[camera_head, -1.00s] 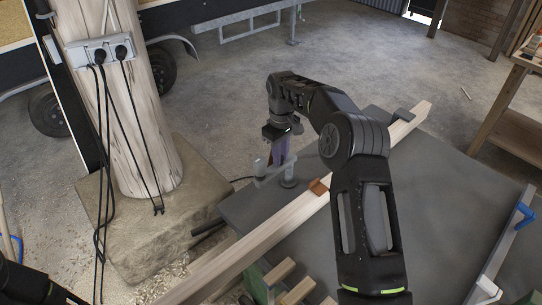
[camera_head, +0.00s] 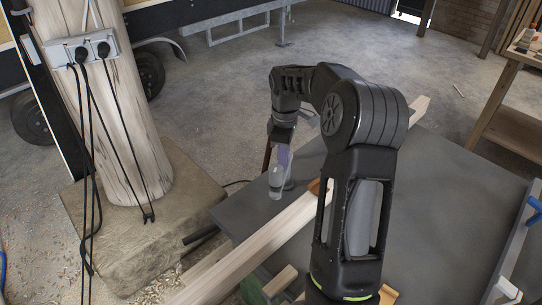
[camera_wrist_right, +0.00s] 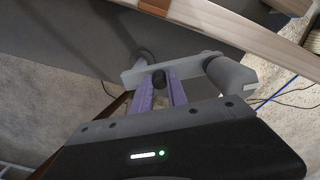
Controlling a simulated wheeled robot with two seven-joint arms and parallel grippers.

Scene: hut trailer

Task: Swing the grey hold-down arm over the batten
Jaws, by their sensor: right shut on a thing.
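The batten (camera_head: 262,238) is a long pale wooden strip lying slantwise along the grey table, and its edge crosses the top of the right wrist view (camera_wrist_right: 240,28). The grey hold-down arm (camera_wrist_right: 192,69) is a short bar beside the batten, apart from it in that view and not over it. One end meets a thick grey cylinder (camera_wrist_right: 230,73); a dark round pad (camera_wrist_right: 143,57) is at the other. My right gripper (camera_head: 284,157) has purple fingers (camera_wrist_right: 160,90), shut on the dark pin (camera_wrist_right: 158,78) of the arm. In the head view my wrist partly hides the arm.
The grey table (camera_head: 445,200) has free room right of the batten. A wooden post (camera_head: 100,110) with sockets and hanging cables stands on a stone block at left. Short wood pieces (camera_head: 280,281) lie at the front. A blue-handled clamp (camera_head: 536,210) is at the right edge.

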